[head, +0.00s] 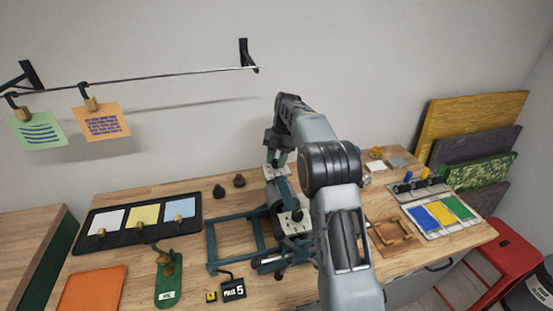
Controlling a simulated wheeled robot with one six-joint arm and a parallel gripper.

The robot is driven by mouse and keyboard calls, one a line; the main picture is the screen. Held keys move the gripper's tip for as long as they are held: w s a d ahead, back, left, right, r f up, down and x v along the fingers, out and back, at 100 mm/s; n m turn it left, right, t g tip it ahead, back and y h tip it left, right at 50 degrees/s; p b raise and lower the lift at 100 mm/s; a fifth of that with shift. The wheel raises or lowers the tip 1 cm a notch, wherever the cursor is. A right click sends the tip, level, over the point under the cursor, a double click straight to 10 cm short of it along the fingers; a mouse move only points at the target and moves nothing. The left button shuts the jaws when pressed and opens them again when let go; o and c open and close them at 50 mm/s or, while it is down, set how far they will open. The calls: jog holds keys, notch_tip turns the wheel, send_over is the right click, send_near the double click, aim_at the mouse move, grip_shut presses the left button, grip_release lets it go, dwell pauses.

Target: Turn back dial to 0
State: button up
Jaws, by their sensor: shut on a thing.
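A teal frame device (212,240) stands mid-table, with a dark cylinder along its right part. A pale plate (270,172) is at its back end and a second pale plate (291,226) with dark marks is nearer the front. My gripper (278,163) points down at the back plate and is shut on the back dial, which its fingers mostly hide. The dial's pointer and numbers cannot be read from here. A small black sign (233,289) with a white 5 stands in front of the device.
My arm covers the device's right side. A black tray (146,216) with coloured cards, a green stand (169,290) and an orange mat (92,290) lie left. A wooden tray (393,237) and colour panels (441,213) lie right. Two dark knobs (239,180) (219,191) stand behind.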

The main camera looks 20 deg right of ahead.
jog(key=o, duration=0.9)
jog(key=v, duration=0.7)
jog(key=shift+r+p, duration=0.2)
jog(key=shift+p, duration=0.25)
jog(key=shift+w+d, duration=0.1)
